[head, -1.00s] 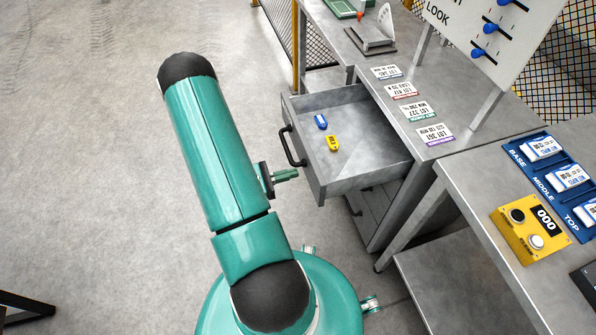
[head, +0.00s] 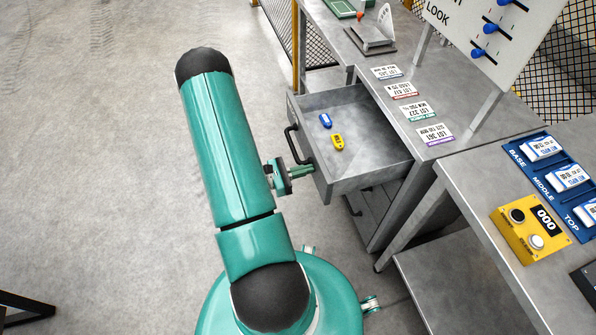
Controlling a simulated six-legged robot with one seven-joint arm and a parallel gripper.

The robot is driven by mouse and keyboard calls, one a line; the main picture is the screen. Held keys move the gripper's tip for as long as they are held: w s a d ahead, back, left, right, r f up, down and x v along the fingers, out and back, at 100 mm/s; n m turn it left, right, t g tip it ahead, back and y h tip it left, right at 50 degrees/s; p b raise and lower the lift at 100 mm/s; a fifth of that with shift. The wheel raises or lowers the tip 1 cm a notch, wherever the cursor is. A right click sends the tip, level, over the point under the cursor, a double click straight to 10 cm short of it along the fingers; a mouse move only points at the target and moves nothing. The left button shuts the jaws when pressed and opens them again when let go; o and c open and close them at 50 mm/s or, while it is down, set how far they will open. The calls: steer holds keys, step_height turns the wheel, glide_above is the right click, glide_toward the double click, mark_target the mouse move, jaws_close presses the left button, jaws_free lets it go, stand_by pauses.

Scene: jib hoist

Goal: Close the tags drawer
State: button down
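The tags drawer (head: 367,162) is a grey metal drawer under the grey bench. It stands open, pulled out toward the left. A blue tag (head: 325,120) and a yellow tag (head: 338,142) lie inside it. Its dark bar handle (head: 291,148) is on the front panel. My gripper (head: 305,173) points right at the near part of the front panel, beside the handle's near end. Its fingertips overlap the panel in the picture; I cannot tell whether they touch. The fingers are small and partly overlapped, so their opening is unclear.
Several lot cards (head: 419,111) lie on the bench top above the drawer. A nearer bench on the right carries a blue tray (head: 549,169) and a yellow button box (head: 532,228). A lower drawer shows beneath the open one. Clear concrete floor (head: 90,150) lies to the left.

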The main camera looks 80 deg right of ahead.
steer(key=x, duration=2.7)
steer(key=shift+s+d+r, duration=0.1)
steer(key=shift+s+r, duration=0.05)
steer(key=shift+s, duration=0.2)
steer(key=shift+w, duration=0.75)
glide_above(342, 170)
